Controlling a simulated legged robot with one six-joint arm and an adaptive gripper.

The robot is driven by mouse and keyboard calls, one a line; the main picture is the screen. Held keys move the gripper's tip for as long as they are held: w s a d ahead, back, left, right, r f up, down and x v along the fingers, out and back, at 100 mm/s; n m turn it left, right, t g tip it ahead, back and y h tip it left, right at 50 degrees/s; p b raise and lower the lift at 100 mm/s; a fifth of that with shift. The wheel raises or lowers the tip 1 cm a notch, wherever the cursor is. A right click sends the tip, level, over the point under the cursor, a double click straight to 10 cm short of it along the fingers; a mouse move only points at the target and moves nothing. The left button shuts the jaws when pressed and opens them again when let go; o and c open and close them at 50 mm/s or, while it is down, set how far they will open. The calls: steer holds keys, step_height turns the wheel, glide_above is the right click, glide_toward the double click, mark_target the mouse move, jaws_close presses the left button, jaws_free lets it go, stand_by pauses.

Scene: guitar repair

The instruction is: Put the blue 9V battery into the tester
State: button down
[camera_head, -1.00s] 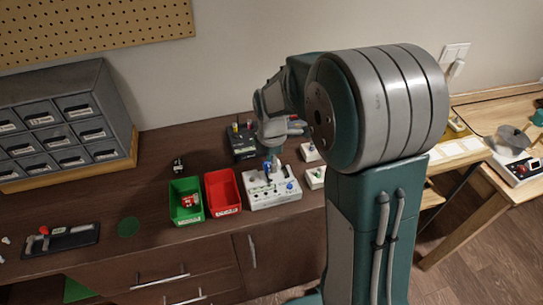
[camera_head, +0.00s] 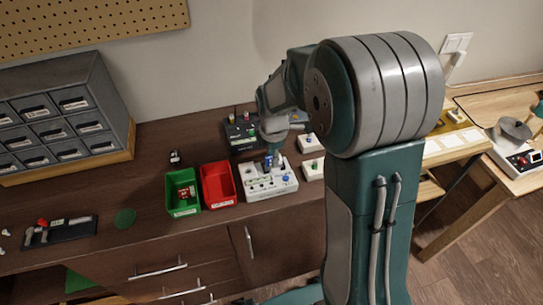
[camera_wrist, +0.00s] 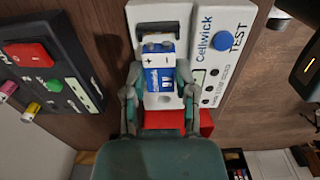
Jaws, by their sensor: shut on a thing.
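The blue and white 9V battery (camera_wrist: 160,66) is between the fingers of my gripper (camera_wrist: 160,80) in the wrist view, its terminals at the top end. My gripper is shut on its sides. The white tester (camera_wrist: 207,72) has a blue TEST button and a slot with plus and minus marks. The battery is over or in that slot; how deep it sits, I cannot tell. In the head view my gripper (camera_head: 271,148) points down at the tester (camera_head: 258,192), and a bit of the blue battery (camera_head: 268,161) shows between them.
A red bin (camera_head: 217,187) and a green bin (camera_head: 182,193) stand left of the tester. A black device (camera_head: 238,134) with coloured knobs stands behind it. Small white boxes (camera_head: 312,168) lie close on its right. A drawer cabinet (camera_head: 62,120) stands far left.

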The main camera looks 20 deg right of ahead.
steer(key=shift+a+f, duration=0.15)
steer(key=shift+a, duration=0.15)
steer(key=shift+d+f, duration=0.2)
steer(key=shift+f, duration=0.2)
steer(key=shift+a+f, duration=0.1)
steer(key=shift+f, duration=0.35)
stand_by(0.4)
steer(key=shift+c, duration=1.6)
jaws_free()
steer(key=o, duration=0.3)
steer(key=shift+r, duration=0.15)
